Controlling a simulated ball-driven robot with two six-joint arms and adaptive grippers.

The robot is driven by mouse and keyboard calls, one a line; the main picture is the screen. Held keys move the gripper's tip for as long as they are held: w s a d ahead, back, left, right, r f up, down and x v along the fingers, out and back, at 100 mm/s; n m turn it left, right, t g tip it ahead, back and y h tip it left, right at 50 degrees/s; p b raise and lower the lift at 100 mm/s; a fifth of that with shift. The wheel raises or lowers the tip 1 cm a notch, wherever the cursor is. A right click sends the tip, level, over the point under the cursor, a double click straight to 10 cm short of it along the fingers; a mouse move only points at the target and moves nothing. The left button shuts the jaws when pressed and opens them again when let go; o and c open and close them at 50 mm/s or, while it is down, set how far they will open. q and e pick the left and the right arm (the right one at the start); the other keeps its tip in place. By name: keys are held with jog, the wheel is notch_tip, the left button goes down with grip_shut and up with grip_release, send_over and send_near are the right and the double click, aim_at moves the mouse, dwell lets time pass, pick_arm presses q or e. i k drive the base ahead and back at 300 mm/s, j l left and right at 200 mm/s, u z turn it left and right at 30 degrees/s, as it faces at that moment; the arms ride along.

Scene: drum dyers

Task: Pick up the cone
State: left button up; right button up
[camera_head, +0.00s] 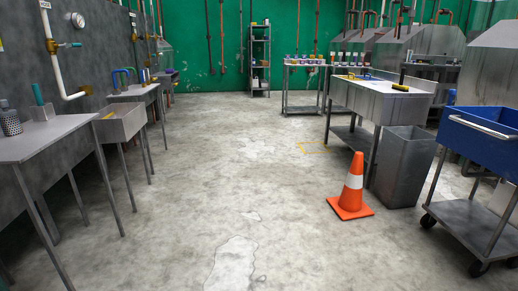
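An orange traffic cone (352,187) with a white band stands upright on the concrete floor, right of centre. Its square orange base lies flat on the floor. It stands just in front of a grey metal bin, with open floor to its left. Neither of my grippers shows in the head view.
A grey bin (403,168) stands behind the cone. A blue cart (470,215) on casters is at the right. A long metal table (375,100) stands behind the bin. Grey tables (50,138) line the left wall. The middle floor (220,160) is clear.

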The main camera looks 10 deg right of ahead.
aim_at(349, 206)
jog(key=i, duration=1.3)
jog(key=i+j+z, duration=0.1)
jog(key=i, duration=1.15)
